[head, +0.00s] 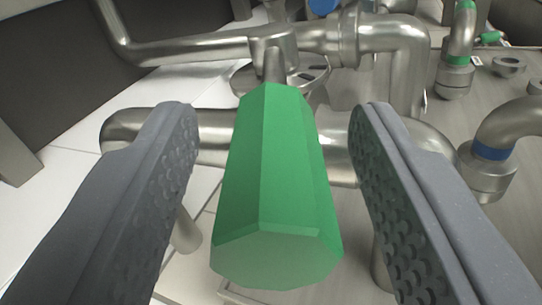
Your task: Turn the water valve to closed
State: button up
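The valve's green faceted handle (270,185) fills the middle of the head view, its flat end facing me. A metal stem joins its far end to a metal valve body (272,42) on the pipe. My gripper (272,125) is open, with one dark studded finger on each side of the handle. A gap shows between the handle and each finger, so neither finger appears to touch it. Part of the pipework behind is hidden by the handle and fingers.
A bent metal pipe (400,60) runs down at the right of the valve. Another horizontal pipe (215,130) passes behind the handle. A pipe with a blue band (492,152) stands at the right. White tiled surface (75,160) shows at the left.

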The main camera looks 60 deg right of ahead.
jog(key=shift+a+f, duration=0.1)
jog(key=shift+a, duration=0.15)
jog(key=b+v, duration=0.1)
jog(key=v, duration=0.4)
jog(key=shift+s+a+f, duration=0.1)
jog(key=shift+a+f, duration=0.05)
jog(key=shift+a, duration=0.1)
jog(key=shift+v, duration=0.85)
